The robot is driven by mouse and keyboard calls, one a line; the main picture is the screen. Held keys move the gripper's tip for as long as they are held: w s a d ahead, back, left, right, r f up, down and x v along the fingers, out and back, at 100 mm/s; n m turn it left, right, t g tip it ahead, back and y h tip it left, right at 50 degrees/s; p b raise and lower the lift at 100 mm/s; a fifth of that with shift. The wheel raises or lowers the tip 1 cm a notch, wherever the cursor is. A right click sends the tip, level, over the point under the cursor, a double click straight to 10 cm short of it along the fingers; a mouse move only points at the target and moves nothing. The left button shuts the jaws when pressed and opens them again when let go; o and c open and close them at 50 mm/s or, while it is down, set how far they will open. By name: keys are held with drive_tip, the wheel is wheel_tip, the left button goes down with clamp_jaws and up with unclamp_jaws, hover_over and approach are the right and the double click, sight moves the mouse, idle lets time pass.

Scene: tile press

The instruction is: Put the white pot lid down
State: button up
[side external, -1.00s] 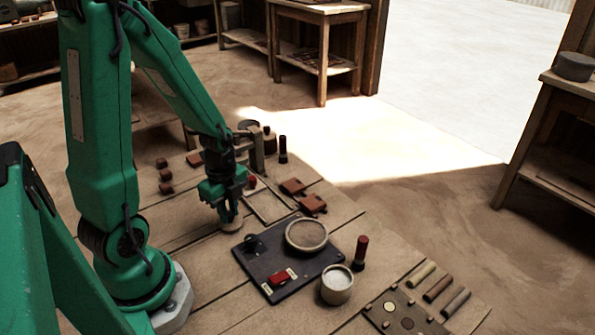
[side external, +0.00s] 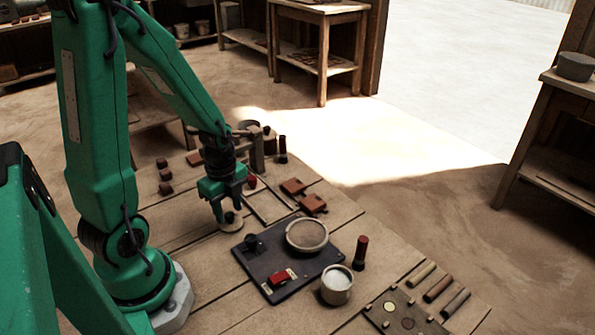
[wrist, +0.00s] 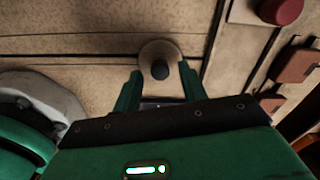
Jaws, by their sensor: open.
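The white pot lid (side external: 232,225) is a pale disc with a dark knob and lies on the table planks left of the dark board. It also shows in the wrist view (wrist: 151,47), with its knob (wrist: 160,70) between and just beyond my fingertips. My gripper (side external: 229,211) is open over the lid, with one finger on each side of the knob. In the wrist view, my gripper (wrist: 160,80) shows a gap between each finger and the knob. The white pot (side external: 337,291) stands uncovered at the board's front right, with pale contents.
The dark board (side external: 262,263) bears a round dish (side external: 307,248) and a red block (side external: 281,278). A red-handled stamp (side external: 361,250) stands right of it. A wooden frame (side external: 262,208) and brown tiles (side external: 312,204) lie behind. Bare planks (side external: 195,245) are free left of the board.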

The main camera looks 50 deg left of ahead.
sight(231, 215)
wheel_tip(231, 215, up, 11)
drive_tip(key=shift+r, duration=0.15)
idle(0.6)
idle(0.5)
drive_tip(key=s+d+r+n+t, duration=0.1)
drive_tip(key=d+r+n+t, duration=0.4)
drive_tip(key=d+r+n, duration=0.5)
drive_tip(key=n, duration=0.5)
drive_tip(key=shift+s+d+r+t, duration=0.2)
drive_tip(key=shift+s+d+t, duration=0.05)
drive_tip(key=shift+s+t, duration=0.05)
